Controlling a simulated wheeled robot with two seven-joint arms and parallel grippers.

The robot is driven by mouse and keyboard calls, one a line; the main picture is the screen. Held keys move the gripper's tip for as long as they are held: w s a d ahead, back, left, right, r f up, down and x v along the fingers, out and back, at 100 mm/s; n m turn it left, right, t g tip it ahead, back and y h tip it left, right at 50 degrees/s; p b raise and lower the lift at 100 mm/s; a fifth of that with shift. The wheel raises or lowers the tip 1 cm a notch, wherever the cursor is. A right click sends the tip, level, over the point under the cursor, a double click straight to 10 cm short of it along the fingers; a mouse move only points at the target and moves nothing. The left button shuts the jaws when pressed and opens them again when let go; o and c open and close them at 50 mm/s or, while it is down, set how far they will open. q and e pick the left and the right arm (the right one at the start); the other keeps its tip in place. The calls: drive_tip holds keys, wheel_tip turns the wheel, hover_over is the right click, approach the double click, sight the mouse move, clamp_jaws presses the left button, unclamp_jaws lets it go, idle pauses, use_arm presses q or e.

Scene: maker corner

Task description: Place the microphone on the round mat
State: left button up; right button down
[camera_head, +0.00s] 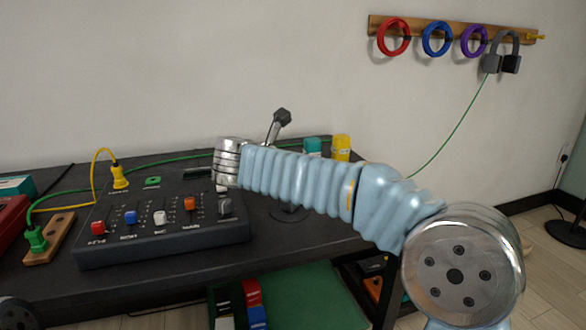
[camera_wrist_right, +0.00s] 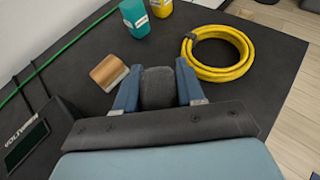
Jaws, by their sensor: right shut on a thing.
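In the head view the microphone (camera_head: 282,117) shows above my right arm, tilted, with a dark head on a grey shaft; its lower part is hidden. In the right wrist view my right gripper (camera_wrist_right: 158,92) is shut on a dark grey rounded thing, which appears to be the microphone (camera_wrist_right: 158,86). In the head view this gripper is hidden behind my arm. A dark disc, apparently the round mat (camera_head: 290,213), lies on the black table, partly covered by my arm. I cannot make it out in the wrist view. My left gripper is not in view.
A black mixer (camera_head: 165,225) with coloured knobs stands left of the disc. Teal (camera_wrist_right: 134,16) and yellow (camera_wrist_right: 162,8) containers stand behind.

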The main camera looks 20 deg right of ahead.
drive_tip(key=shift+f, duration=0.15)
drive_tip(key=c, duration=0.7)
unclamp_jaws()
drive_tip(key=shift+s+a+r, duration=0.1)
drive_tip(key=shift+s+r, duration=0.05)
drive_tip(key=shift+r, duration=0.05)
drive_tip(key=p+v, duration=0.1)
drive_tip(key=v, duration=1)
drive_tip(key=shift+s+a, duration=0.25)
